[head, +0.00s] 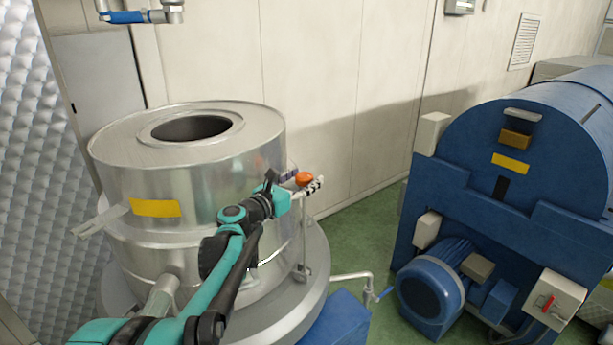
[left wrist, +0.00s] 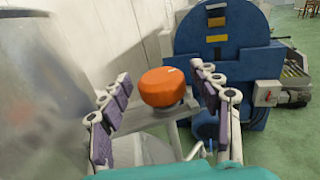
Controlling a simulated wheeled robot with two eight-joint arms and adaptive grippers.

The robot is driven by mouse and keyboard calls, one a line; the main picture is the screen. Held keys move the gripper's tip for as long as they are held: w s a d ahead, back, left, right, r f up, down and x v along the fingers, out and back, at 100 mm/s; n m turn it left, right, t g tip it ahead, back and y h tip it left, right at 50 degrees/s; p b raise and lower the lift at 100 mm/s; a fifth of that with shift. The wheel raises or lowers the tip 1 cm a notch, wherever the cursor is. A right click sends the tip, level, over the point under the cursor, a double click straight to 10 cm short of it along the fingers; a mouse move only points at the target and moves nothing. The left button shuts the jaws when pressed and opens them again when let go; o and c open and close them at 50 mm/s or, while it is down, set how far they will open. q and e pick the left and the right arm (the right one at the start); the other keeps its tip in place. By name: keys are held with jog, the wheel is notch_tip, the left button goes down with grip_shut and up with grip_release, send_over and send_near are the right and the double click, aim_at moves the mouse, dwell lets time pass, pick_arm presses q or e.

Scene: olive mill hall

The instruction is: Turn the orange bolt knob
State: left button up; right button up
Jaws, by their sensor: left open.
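The orange bolt knob (head: 304,178) is at the right side of the steel drum (head: 262,135) in the head view. In the left wrist view the knob (left wrist: 165,87) is a rounded orange cap with a small pale mark on top, above a grey metal bracket (left wrist: 180,112). My left gripper (head: 305,184) is open, with one finger on each side of the knob (left wrist: 160,92). A gap shows between the knob and the right finger; contact on the left side cannot be told. My right gripper is in neither view.
A blue machine (head: 450,195) with a motor (head: 430,290) stands to the right. A thin pipe (head: 352,276) runs low between drum and machine. A pale wall (head: 340,70) is behind.

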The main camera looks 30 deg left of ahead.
pick_arm(q)
jog(key=shift+w+d, duration=0.15)
jog(key=shift+w, duration=0.2)
jog(key=c, duration=1.2)
jog(key=shift+y, duration=0.3)
